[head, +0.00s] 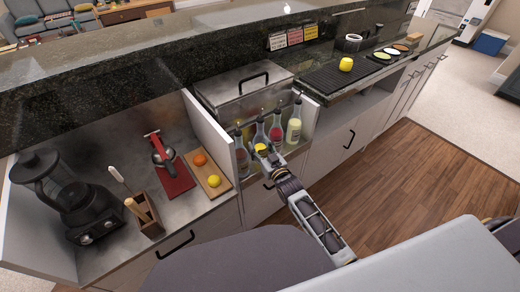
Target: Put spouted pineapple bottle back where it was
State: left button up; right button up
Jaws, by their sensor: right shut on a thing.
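My right gripper (265,153) is shut on a spouted bottle with yellow showing low on it, which I take for the pineapple bottle (260,135). The fingers hide part of it. It is roughly upright at the bottle rack (308,122), among the other spouted bottles; I cannot tell whether its base touches the rack floor. A red bottle (276,131) stands just right of it, and a pale yellow bottle (294,126) farther right. A darker bottle (241,155) is on the left. My left gripper is not in view.
A lidded steel bin (235,86) stands behind the bottles. White partitions (208,133) flank the bay. A cutting board (207,174) with fruit, a red board (174,178) and a blender (65,195) are left. A black mat (340,75) with a lemon (346,64) is right.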

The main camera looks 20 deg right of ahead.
jog(key=shift+f, duration=0.1)
jog(key=shift+f, duration=0.1)
dwell(0.3)
jog(key=o, duration=1.1)
jog(key=shift+f, duration=0.1)
jog(key=shift+s, duration=0.1)
